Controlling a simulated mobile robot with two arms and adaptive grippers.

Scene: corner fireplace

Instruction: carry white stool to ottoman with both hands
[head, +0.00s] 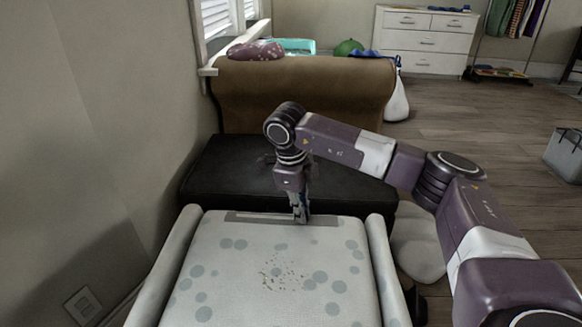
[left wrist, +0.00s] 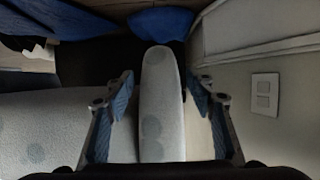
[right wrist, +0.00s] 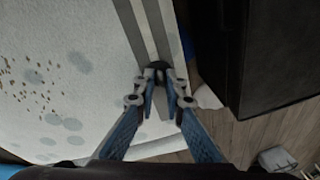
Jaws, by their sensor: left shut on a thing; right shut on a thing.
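The white stool (head: 265,255), with grey dots, a rolled arm on each side and brown crumbs on top, fills the lower middle of the head view. A black ottoman (head: 225,170) stands just beyond its far edge. My right gripper (head: 301,217) is shut on the stool's far edge, along a grey strip; the right wrist view shows its fingertips (right wrist: 157,76) close together there. My left gripper (left wrist: 160,98) is not in the head view. In the left wrist view its fingers straddle a rolled arm (left wrist: 158,110) of the stool; contact is hard to see.
A wall (head: 75,150) with an outlet (head: 82,304) runs close along the left. A brown sofa (head: 305,90) stands behind the ottoman. A white rounded thing (head: 415,245) lies right of the stool. Wooden floor (head: 480,130) is open to the right, with a grey box (head: 565,153) farther off.

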